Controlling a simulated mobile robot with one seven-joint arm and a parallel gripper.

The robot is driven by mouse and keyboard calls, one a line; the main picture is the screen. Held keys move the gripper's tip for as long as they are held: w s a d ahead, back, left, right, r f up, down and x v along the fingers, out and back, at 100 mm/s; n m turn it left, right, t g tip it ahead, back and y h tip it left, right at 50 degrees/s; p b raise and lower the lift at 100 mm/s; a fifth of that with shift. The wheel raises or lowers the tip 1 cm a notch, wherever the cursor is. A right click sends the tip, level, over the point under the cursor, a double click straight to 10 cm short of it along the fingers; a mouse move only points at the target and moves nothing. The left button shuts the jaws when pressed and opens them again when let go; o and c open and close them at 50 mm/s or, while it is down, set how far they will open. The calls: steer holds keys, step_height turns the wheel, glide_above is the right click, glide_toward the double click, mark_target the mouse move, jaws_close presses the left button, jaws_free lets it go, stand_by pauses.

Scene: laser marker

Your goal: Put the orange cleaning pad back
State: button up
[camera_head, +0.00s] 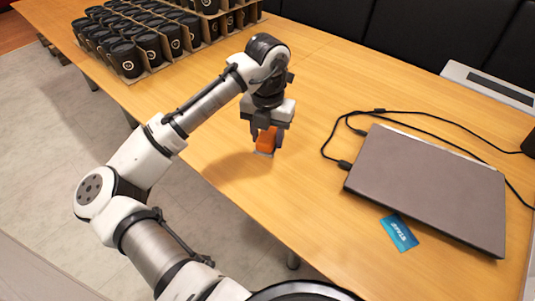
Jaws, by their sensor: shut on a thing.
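The orange cleaning pad (266,140) is a small orange block with a pale grey underside. It is between the fingers of my gripper (265,135), which points down over the wooden table (312,66). My gripper is shut on the pad. The pad is at or just above the table top, left of the laptop; I cannot tell if it touches the wood. The fingers hide part of its sides.
A closed grey laptop (430,185) lies on the right with black cables (345,140) beside it. A blue card (399,232) lies in front of it. Several black cups (127,59) stand in cardboard trays at the back left. The table between cups and laptop is mostly clear.

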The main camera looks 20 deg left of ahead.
mark_target(268, 164)
steer(key=shift+f, duration=3.45)
steer(key=shift+f, duration=0.15)
steer(key=o, duration=0.9)
step_height(268, 164, up, 12)
steer(key=shift+r, duration=0.2)
